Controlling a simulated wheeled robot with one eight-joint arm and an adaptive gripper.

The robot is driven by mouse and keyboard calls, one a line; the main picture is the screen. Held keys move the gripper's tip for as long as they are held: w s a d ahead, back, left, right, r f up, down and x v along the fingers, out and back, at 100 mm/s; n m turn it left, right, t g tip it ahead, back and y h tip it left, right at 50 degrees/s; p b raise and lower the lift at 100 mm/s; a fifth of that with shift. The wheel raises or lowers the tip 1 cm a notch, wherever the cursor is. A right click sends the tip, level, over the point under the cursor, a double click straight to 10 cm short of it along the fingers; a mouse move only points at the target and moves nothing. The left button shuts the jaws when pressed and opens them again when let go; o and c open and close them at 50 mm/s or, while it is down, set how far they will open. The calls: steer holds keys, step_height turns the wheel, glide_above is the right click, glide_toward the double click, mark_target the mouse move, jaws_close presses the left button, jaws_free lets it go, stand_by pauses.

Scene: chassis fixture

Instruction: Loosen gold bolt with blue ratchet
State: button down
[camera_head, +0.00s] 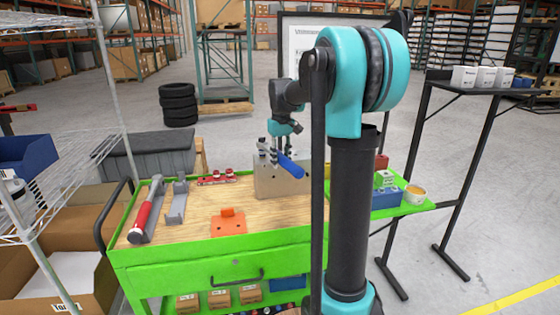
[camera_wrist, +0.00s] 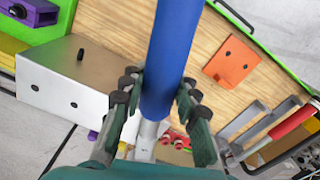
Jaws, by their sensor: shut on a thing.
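The blue ratchet (camera_wrist: 172,60) is between the two fingers of my gripper (camera_wrist: 158,88) in the wrist view, which is shut on its blue handle. The handle runs out past the top edge, and a silver shaft shows below it. In the head view my gripper (camera_head: 284,142) is above the grey metal chassis block (camera_head: 275,186), with the blue handle (camera_head: 291,165) slanting down to the right in front of the block's top. The block also shows at the left of the wrist view (camera_wrist: 62,88), with holes and a dark peg. I cannot make out the gold bolt or the ratchet's head contact.
The green cart's wooden top holds an orange plate (camera_head: 229,224), red parts (camera_head: 217,178), a red-handled tool (camera_head: 146,214) and a grey holder (camera_head: 175,204). A blue bin (camera_head: 386,198) and a cup (camera_head: 414,194) stand at right. Bare wood lies around the orange plate.

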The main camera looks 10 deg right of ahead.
steer(key=shift+w+d, duration=0.1)
steer(key=shift+w, duration=0.05)
steer(key=shift+w+d+n, duration=0.35)
steer(key=shift+d+n, duration=0.45)
steer(key=shift+w+d, duration=0.1)
steer(key=shift+d, duration=0.05)
stand_by(0.4)
steer(key=shift+w+d+n, duration=0.45)
steer(key=shift+d+n, duration=0.3)
steer(key=shift+n, duration=0.05)
steer(key=shift+r, duration=0.95)
stand_by(0.7)
steer(key=shift+r, duration=2.45)
steer(key=shift+s, duration=0.15)
